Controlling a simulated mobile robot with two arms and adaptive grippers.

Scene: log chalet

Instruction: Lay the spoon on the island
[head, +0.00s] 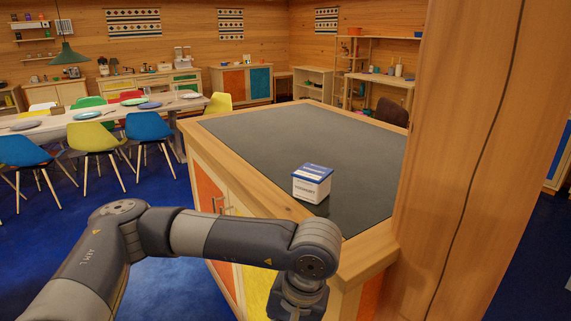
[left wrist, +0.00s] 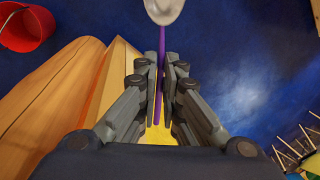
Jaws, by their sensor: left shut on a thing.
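The spoon (left wrist: 162,45) has a thin purple handle and a pale grey bowl. In the left wrist view my left gripper (left wrist: 162,68) is shut on its handle, and the bowl sticks out beyond the fingertips. In the head view my left arm reaches across the front of the island (head: 290,150), and its wrist points down at the near corner. The fingers and spoon are out of sight there. The island has a dark grey top with a wooden rim and coloured doors. My right gripper is in neither view.
A white and blue box (head: 312,184) stands on the island top near its front edge. A thick wooden post (head: 460,150) rises at the near right corner. The rest of the top is clear. A red bucket (left wrist: 25,28) stands on the blue floor.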

